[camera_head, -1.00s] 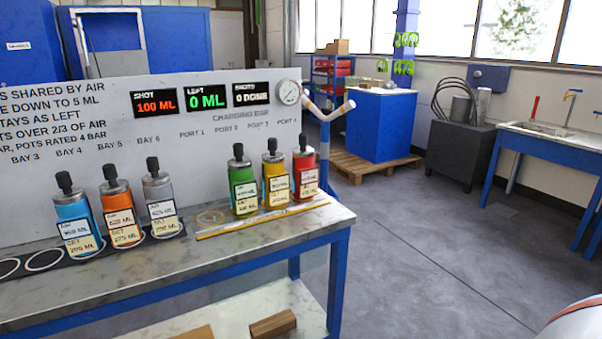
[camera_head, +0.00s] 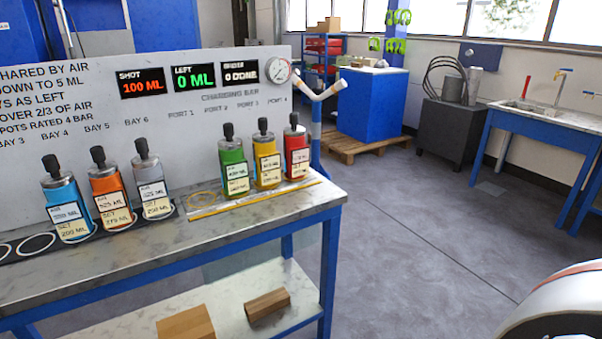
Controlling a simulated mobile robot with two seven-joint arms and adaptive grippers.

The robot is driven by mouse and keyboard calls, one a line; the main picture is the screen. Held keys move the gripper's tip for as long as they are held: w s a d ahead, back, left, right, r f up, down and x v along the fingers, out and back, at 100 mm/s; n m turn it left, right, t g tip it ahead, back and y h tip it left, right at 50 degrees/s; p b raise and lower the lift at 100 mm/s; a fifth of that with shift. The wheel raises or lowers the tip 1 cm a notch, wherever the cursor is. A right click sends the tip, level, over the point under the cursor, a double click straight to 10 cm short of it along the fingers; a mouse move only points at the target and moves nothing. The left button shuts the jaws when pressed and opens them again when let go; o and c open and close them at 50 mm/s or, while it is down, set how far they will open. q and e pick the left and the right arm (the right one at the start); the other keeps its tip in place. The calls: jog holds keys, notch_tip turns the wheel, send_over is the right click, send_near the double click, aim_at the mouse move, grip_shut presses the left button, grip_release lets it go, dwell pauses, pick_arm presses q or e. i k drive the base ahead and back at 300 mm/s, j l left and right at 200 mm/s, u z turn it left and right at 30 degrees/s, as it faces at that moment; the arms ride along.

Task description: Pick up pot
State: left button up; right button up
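Several pots with black knobs stand upright on the workbench (camera_head: 110,262). A blue pot (camera_head: 64,208), an orange pot (camera_head: 108,195) and a grey pot (camera_head: 150,185) stand on the dark strip at the left. A green pot (camera_head: 232,165), a yellow pot (camera_head: 266,158) and a red pot (camera_head: 296,150) stand in a row on the charging bay at the right. Each carries paper labels. Neither of my grippers is in view. A rounded white part with a red stripe, probably mine, shows at the lower right.
A panel (camera_head: 60,105) with displays and a gauge (camera_head: 277,70) rises behind the pots. Two wooden blocks (camera_head: 186,324) (camera_head: 267,304) lie on the lower shelf. A blue cabinet (camera_head: 372,105) and a sink table (camera_head: 540,118) stand farther back. The floor at right is clear.

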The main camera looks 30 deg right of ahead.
aim_at(296, 153)
jog(key=i+l, duration=0.15)
jog(key=l, duration=0.25)
jog(key=i+l, duration=0.15)
jog(key=l, duration=0.2)
jog(key=i+l, duration=0.15)
jog(key=l, duration=0.25)
jog(key=i+l, duration=0.2)
jog(key=l, duration=0.2)
